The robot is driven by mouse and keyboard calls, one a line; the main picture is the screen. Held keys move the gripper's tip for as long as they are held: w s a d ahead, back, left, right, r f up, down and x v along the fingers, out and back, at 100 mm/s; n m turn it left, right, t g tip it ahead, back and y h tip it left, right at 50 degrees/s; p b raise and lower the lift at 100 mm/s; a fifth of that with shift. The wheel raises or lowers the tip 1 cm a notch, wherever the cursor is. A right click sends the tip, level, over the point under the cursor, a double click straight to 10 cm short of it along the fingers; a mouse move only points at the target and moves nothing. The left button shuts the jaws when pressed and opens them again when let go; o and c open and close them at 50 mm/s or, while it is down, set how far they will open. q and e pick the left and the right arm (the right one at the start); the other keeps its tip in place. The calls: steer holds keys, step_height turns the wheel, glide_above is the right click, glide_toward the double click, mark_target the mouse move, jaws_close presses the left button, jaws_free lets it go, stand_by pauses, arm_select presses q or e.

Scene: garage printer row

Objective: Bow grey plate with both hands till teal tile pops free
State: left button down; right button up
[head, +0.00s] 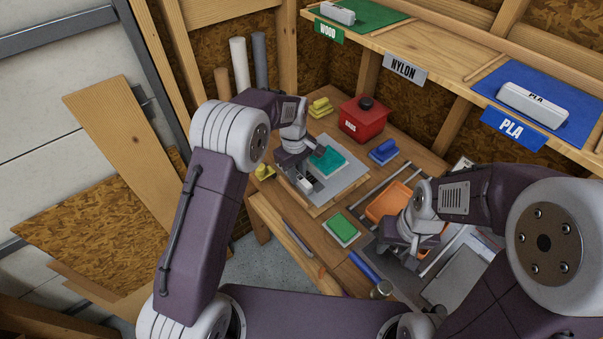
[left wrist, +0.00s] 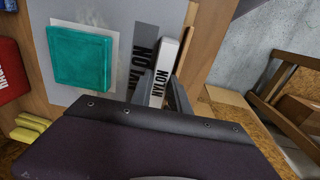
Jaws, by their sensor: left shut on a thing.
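The grey plate (head: 345,183) lies flat at the left end of the workbench, with the square teal tile (head: 328,160) on its top. In the left wrist view the teal tile (left wrist: 80,57) sits flat on the grey plate (left wrist: 140,14). A white grip labelled NYLON (left wrist: 160,72) is at the plate's edge. My right gripper (head: 412,247) is by the orange tray, away from the plate. Its fingertips are too unclear to read.
An orange tray (head: 387,204) lies near my right gripper. A wooden shelf (head: 440,78) overhangs the bench's back.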

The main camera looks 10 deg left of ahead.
mark_target(358, 166)
arm_select(q)
steer(key=shift+w+a+f, duration=0.25)
steer(key=shift+a+f, duration=0.25)
arm_select(e)
steer(key=shift+f, duration=0.15)
arm_select(q)
steer(key=shift+s+f, duration=0.15)
steer(key=shift+f, duration=0.2)
arm_select(e)
steer(key=shift+f, duration=0.1)
stand_by(2.1)
